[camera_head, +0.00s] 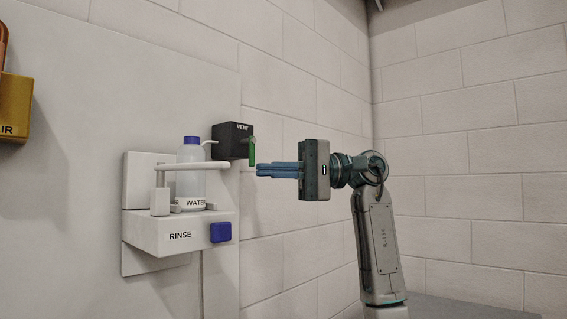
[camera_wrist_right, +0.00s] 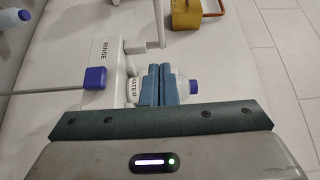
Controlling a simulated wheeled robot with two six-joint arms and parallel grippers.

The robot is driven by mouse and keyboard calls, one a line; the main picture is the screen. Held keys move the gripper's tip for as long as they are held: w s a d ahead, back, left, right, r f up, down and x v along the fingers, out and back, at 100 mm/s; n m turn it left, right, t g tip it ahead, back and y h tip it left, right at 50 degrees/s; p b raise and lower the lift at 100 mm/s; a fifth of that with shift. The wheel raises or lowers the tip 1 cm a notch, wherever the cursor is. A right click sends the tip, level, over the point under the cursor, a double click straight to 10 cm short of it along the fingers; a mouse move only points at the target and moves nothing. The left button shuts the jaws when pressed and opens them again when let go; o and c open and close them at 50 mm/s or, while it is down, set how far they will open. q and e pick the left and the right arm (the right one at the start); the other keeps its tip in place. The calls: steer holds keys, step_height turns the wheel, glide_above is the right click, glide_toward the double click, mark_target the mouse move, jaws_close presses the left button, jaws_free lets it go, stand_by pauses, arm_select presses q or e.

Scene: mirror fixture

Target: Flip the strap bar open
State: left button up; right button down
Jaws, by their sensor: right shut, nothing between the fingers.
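The strap bar (camera_head: 205,166) is a white horizontal bar crossing in front of the white bottle (camera_head: 190,183) with a blue cap. It joins a white post on the left side of the RINSE shelf (camera_head: 150,236). My right gripper (camera_head: 258,170) has blue fingers, shut and empty. They point left, just right of the bar's free end, with a small apparent gap. My left gripper is out of view.
A black VENIT-like labelled box (camera_head: 233,140) with a green lever (camera_head: 252,151) sits above the fingertips. A blue block (camera_head: 220,232) is on the shelf front. A yellow box (camera_head: 14,108) hangs at far left. Space below my right gripper looks free.

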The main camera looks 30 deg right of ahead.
steer(key=p, duration=0.2)
glide_toward(189, 167)
steer(key=w+a, duration=0.1)
steer(key=w, duration=0.2)
steer(key=s+a+p, duration=0.1)
steer(key=s+a, duration=0.1)
steer(key=shift+a+p, duration=0.35)
steer(key=shift+p, duration=0.05)
steer(key=shift+w, duration=0.15)
steer(key=shift+a+f, duration=0.1)
